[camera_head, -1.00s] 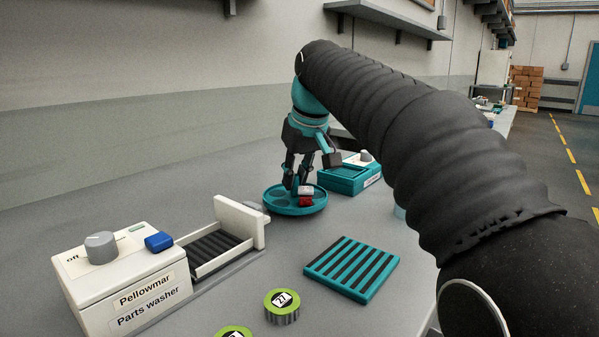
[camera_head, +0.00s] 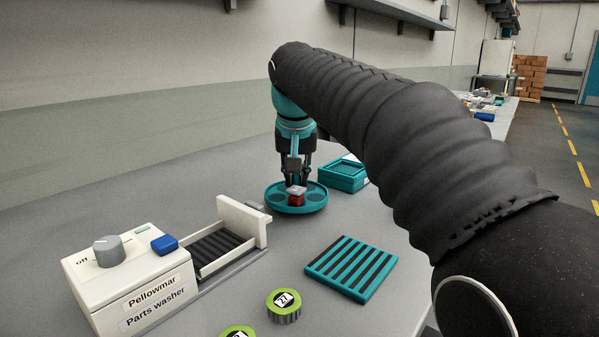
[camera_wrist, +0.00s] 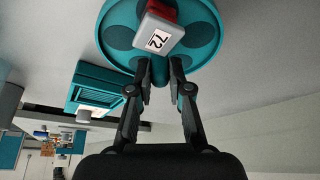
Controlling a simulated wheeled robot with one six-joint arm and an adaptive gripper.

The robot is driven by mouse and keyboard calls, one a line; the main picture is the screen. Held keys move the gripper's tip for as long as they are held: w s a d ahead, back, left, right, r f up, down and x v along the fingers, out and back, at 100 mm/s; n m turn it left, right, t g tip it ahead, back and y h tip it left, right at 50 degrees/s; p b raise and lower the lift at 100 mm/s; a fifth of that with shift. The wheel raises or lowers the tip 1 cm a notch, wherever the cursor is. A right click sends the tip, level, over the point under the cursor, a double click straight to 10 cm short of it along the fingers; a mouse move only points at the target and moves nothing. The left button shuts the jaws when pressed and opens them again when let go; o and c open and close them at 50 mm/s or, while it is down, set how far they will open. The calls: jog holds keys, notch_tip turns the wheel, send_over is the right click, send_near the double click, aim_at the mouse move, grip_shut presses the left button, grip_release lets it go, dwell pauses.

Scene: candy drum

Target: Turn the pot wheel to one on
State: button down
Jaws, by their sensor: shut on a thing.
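The pot wheel (camera_head: 310,208) is a round teal disc with darker round spots on the bench. It also fills the top of the wrist view (camera_wrist: 203,52). A red block (camera_head: 296,199) with a pale grey top marked 72 sits on it, and this also shows in the wrist view (camera_wrist: 158,38). My gripper (camera_head: 296,181) points down over the wheel, behind the block. In the wrist view my fingers (camera_wrist: 160,68) are shut on a small teal peg (camera_wrist: 160,74) at the wheel. The block partly hides the wheel's middle.
A white parts washer (camera_head: 130,275) with a grey knob and blue button stands front left. A teal slatted rack (camera_head: 352,268) and green-topped round parts (camera_head: 284,305) lie in front. A teal box (camera_head: 345,174) stands behind the wheel, to the right.

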jog(key=shift+w+r+m+h, duration=0.15)
jog(key=shift+m+h, duration=0.45)
jog(key=shift+m, duration=1.5)
jog(key=c, duration=1.1)
grip_release()
jog(key=v, duration=1.2)
jog(key=shift+a, duration=0.2)
